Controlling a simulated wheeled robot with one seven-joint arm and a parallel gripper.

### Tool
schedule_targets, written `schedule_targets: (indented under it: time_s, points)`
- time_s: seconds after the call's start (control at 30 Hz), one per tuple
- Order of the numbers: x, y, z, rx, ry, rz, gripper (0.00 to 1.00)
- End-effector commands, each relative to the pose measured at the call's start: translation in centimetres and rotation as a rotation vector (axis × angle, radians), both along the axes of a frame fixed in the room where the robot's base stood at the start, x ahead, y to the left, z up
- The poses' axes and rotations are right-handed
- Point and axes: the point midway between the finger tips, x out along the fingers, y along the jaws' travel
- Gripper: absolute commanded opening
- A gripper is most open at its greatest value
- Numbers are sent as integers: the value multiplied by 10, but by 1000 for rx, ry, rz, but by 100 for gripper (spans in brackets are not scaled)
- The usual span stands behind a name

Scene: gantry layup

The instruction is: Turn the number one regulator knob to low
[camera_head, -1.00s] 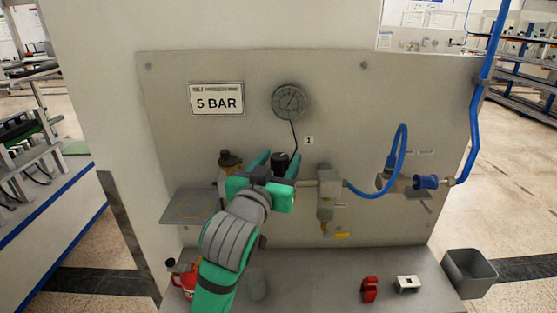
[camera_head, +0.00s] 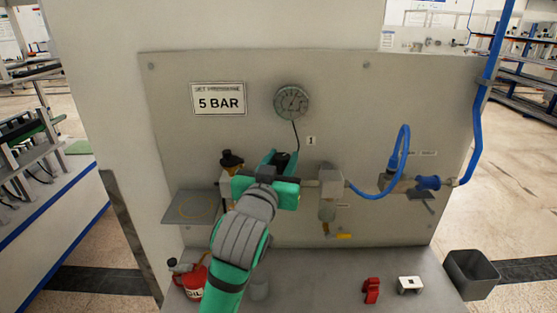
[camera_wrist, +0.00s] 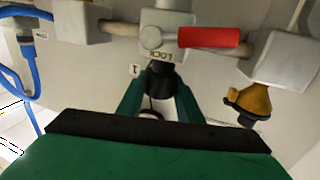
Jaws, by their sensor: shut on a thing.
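The black regulator knob (camera_head: 282,160) stands at the middle of the grey panel, left of the label marked 1 (camera_head: 311,141). My gripper (camera_head: 279,160) reaches up to it from below, with its green fingers on either side. In the wrist view the knob (camera_wrist: 160,78) sits between the two fingers (camera_wrist: 159,95), and my gripper is shut on it. My gripper's body hides the regulator below the knob in the head view. The round gauge (camera_head: 292,102) hangs above; its needle is too small to read surely. A plate (camera_head: 219,99) reads 5 BAR.
A red handle (camera_wrist: 209,37) beside LOCK lettering lies close to the knob in the wrist view. Blue hose (camera_head: 404,150) and fittings are at right. A red oil can (camera_head: 193,280), a red clip (camera_head: 371,290) and a white block (camera_head: 410,285) stand on the shelf below.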

Motion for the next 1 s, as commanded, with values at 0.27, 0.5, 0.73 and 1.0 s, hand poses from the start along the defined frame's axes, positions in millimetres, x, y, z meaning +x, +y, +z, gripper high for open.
schedule_targets:
  time_s: [0.27,0.5,0.73,1.0]
  points:
    - [0,-3,0,-2,0,161,10]
    - [0,-4,-1,-2,3,359,10]
    - [1,-4,-1,0,4,556,10]
    - [1,-2,-1,2,3,800,10]
